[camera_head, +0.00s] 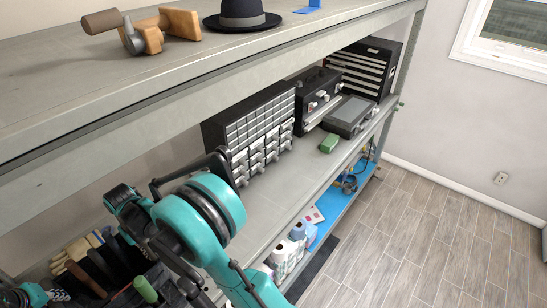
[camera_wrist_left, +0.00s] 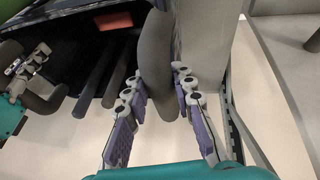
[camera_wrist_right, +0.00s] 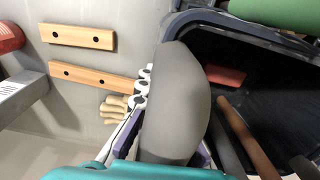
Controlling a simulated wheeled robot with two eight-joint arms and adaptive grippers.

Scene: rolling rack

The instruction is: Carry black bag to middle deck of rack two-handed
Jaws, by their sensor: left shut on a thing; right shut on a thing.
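The black bag (camera_head: 122,262) is at the lower left of the head view, partly hidden by my right arm. Tool handles stick out of it, one of them green (camera_head: 145,290). My left gripper (camera_wrist_left: 158,88) is shut on a grey bag handle (camera_wrist_left: 155,60). My right gripper (camera_wrist_right: 172,125) is shut on another grey handle (camera_wrist_right: 185,85), with the dark bag interior to its right. The rack's middle deck (camera_head: 300,185) is the grey shelf below the top one. The frames do not show whether the bag's underside touches anything.
A drawer organizer (camera_head: 252,130), black toolboxes (camera_head: 315,95) and a green block (camera_head: 329,143) stand along the middle deck. The top deck (camera_head: 60,85) overhangs it and holds a dark hat (camera_head: 241,14). Bottles (camera_head: 288,250) stand lower down. Wood floor (camera_head: 440,220) is clear at right.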

